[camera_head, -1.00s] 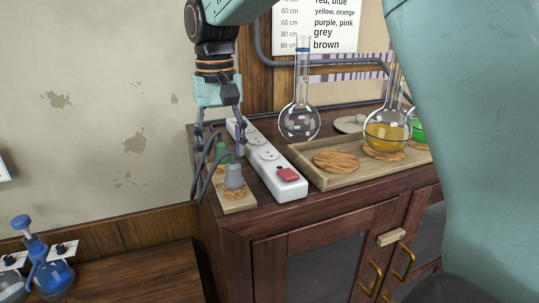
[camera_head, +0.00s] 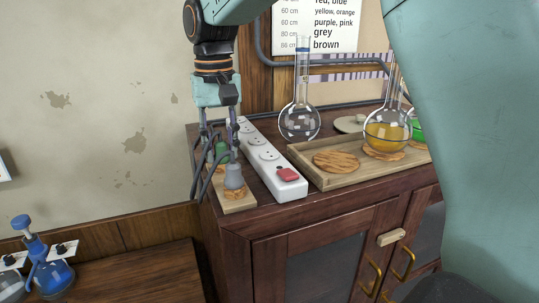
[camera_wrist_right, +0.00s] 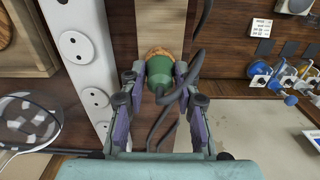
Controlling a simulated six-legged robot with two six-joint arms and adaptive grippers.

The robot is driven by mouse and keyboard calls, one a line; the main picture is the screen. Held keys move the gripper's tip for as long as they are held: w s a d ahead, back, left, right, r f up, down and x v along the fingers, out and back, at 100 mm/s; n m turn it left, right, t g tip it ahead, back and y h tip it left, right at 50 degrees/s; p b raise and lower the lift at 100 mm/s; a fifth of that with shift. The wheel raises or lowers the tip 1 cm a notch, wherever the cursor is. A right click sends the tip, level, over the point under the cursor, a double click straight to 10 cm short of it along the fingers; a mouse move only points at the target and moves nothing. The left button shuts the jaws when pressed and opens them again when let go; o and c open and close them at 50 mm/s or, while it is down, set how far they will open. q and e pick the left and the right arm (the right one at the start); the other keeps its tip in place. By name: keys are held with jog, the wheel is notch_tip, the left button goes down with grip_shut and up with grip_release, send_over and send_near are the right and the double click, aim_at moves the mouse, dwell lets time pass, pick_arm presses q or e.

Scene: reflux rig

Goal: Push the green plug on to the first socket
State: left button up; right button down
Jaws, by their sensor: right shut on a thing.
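The white socket strip (camera_head: 262,152) lies just right of the board with a row of round sockets. It also shows in the right wrist view (camera_wrist_right: 84,70). My left gripper is not in view.
A red switch (camera_head: 287,175) is at the strip's near end. A wooden tray (camera_head: 326,184), an empty flask (camera_head: 300,120) and a yellow-filled flask (camera_head: 386,132) stand to the right.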

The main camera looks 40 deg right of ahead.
aim_at(222, 142)
jog(key=shift+r, duration=0.1)
jog(key=shift+r, duration=2.9)
jog(key=shift+d+r, duration=0.1)
jog(key=shift+d, duration=0.1)
jog(key=s+d, duration=0.1)
jog(key=d, duration=0.1)
jog(key=s+d+f+b, duration=0.1)
jog(key=s+d, duration=0.1)
jog(key=d, duration=0.1)
jog(key=s+d+f+b, duration=0.1)
jog(key=d, duration=0.1)
jog(key=shift+s+d, duration=0.4)
jog(key=shift+w+f+b, duration=0.15)
jog(key=shift+f+b, duration=0.2)
jog(key=shift+f, duration=0.3)
